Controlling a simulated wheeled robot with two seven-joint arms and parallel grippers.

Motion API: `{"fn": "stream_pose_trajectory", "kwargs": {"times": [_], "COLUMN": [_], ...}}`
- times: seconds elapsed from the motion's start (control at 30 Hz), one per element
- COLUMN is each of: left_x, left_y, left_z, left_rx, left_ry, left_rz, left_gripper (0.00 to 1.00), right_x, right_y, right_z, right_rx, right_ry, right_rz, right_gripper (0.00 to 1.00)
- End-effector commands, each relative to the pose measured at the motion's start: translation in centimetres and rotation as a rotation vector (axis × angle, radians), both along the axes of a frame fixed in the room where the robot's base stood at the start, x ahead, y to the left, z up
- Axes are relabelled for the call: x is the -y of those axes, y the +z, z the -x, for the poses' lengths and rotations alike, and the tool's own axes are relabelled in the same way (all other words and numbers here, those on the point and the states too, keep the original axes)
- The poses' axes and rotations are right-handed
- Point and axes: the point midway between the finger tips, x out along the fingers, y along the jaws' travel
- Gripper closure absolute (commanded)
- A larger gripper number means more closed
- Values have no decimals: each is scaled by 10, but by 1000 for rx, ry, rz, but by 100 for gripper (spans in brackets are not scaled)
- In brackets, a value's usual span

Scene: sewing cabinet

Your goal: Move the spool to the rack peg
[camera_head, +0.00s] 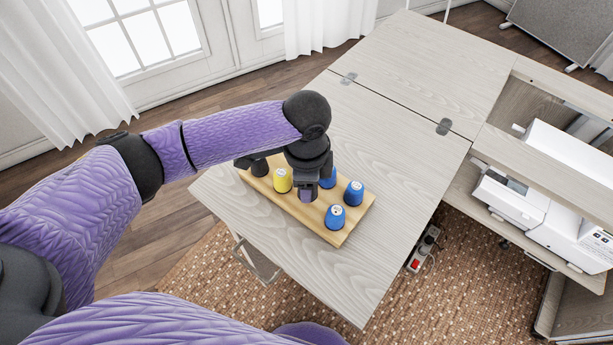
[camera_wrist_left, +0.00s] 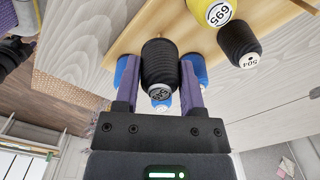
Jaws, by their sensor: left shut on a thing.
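The rack is a light wooden board (camera_head: 330,238) on the table, also seen in the left wrist view (camera_wrist_left: 122,42). My left gripper (camera_head: 307,194) is over the middle of the rack. The head view hides most of this spool behind the gripper.
On the rack stand a yellow spool (camera_head: 282,180), another black spool (camera_head: 259,166) and blue spools (camera_head: 353,193), (camera_head: 335,216) close to the gripper. The pale table top (camera_head: 400,190) is clear to the right. A white sewing machine (camera_head: 545,190) sits in the cabinet.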

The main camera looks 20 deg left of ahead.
Motion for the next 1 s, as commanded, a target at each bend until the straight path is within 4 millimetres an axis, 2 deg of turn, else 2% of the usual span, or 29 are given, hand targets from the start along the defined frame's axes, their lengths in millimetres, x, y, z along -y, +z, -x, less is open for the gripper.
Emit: {"fn": "stream_pose_trajectory", "kwargs": {"times": [0.5, 0.7, 0.73, 0.9, 0.93, 1.0], "left_x": [0, 0, 0, 0, 0, 0], "left_y": [-18, -19, -19, -18, -18, -18], "left_z": [0, 0, 0, 0, 0, 0], "left_rx": [-1, -1, 0, -1, -1, -1], "left_ry": [1, 0, 1, 1, 1, 1], "left_rz": [0, 0, 0, 0, 0, 0], "left_gripper": [100, 100, 47, 11, 8, 8], "right_x": [0, 1, 0, 1, 1, 0], "right_y": [-3, -3, -3, -2, -2, -2], "right_z": [2, 3, 3, 4, 4, 4], "right_rx": [-6, -7, -8, -9, -9, -8], "right_ry": [-1, -1, -1, -2, -2, -2], "right_rz": [1, 2, 2, 1, 1, 1], "right_gripper": [41, 41, 41, 41, 41, 41]}}
